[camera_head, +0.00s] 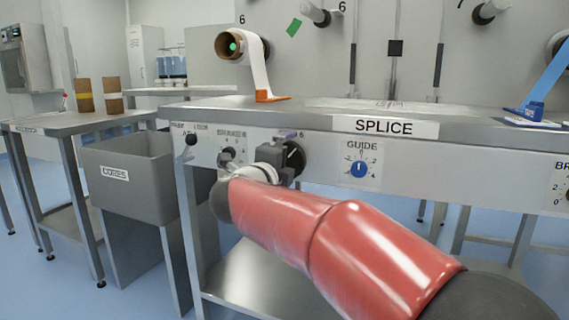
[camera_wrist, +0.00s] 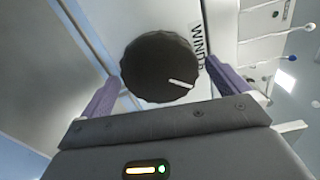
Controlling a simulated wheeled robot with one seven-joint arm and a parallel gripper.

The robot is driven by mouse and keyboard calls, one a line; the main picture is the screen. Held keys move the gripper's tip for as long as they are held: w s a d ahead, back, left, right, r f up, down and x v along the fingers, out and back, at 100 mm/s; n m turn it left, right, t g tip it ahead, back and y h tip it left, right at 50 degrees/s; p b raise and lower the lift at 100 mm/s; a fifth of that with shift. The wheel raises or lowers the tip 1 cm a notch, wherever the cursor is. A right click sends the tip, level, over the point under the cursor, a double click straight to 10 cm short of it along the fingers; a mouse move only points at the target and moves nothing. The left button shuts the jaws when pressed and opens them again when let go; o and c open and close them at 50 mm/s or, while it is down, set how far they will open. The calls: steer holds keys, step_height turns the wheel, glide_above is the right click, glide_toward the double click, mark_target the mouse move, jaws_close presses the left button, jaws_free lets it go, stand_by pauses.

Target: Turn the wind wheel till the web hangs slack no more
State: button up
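The wind wheel is a round black knob (camera_wrist: 160,68) with a white pointer line, beside a label starting "WIND" in the wrist view. In the head view the black wheel (camera_head: 295,157) is on the front panel, partly hidden by my gripper (camera_head: 285,150). My gripper's purple fingers stand on either side of the knob in the wrist view (camera_wrist: 160,85), with small gaps that look open; contact cannot be made out. A white web (camera_head: 260,72) runs from a roll (camera_head: 229,47) down to an orange piece (camera_head: 271,97) on the bench. A blue web (camera_head: 547,80) reaches a blue piece at right.
A GUIDE dial (camera_head: 359,169) sits right of the wheel, and a smaller dial (camera_head: 228,154) left of it. A grey CORES bin (camera_head: 125,178) stands at left. The bench top (camera_head: 330,106) overhangs the panel.

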steer(key=v, duration=0.7)
steer(key=shift+s+a, duration=0.15)
steer(key=shift+s, duration=0.2)
